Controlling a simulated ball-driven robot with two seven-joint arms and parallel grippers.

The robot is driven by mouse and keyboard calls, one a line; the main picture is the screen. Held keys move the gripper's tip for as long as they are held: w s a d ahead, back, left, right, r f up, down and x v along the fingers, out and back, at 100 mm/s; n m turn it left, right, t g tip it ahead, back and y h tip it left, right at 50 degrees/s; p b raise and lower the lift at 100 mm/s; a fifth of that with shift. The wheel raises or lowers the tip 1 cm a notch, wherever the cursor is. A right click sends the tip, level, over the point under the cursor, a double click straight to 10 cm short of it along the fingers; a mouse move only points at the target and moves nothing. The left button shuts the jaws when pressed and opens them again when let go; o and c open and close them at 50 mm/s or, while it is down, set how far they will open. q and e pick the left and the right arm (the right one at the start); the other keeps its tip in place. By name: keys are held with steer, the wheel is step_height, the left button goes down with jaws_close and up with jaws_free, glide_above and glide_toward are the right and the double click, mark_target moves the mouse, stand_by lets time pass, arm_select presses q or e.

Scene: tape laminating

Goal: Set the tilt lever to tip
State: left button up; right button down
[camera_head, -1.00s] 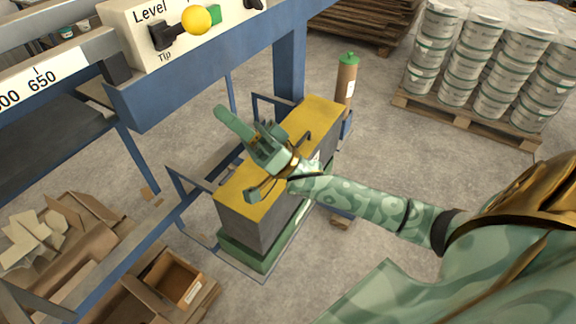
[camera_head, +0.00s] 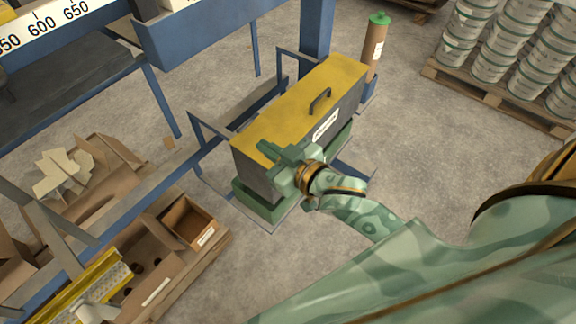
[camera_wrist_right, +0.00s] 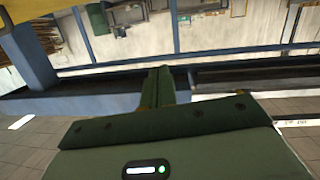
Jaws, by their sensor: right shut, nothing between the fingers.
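The tilt lever with its yellow knob is out of the head view now. Only a sliver of its cream panel (camera_head: 180,4) shows at the top edge, above the blue beam (camera_head: 200,40). My right gripper (camera_head: 270,151) is shut and empty. In the head view it appears in front of the near end of the yellow-topped box, well below the panel; I cannot tell if they touch. Its closed fingers (camera_wrist_right: 160,86) also show in the right wrist view, in front of a blue beam, with no lever in sight. My left gripper is not in view.
The yellow-topped box (camera_head: 305,95) with a black handle stands beside the blue frame. A brown cylinder with a green cap (camera_head: 375,50) is behind it. Open cartons (camera_head: 185,222) are at lower left, pails on a pallet (camera_head: 500,85) at upper right. Concrete floor is free between.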

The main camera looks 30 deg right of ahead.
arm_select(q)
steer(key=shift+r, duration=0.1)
arm_select(e)
steer(key=s+d+f+g+h, duration=0.2)
steer(key=s+f, duration=0.1)
steer(key=f, duration=0.2)
steer(key=shift+d+n+h, duration=0.3)
steer(key=shift+d+h, duration=0.05)
steer(key=shift+h, duration=0.05)
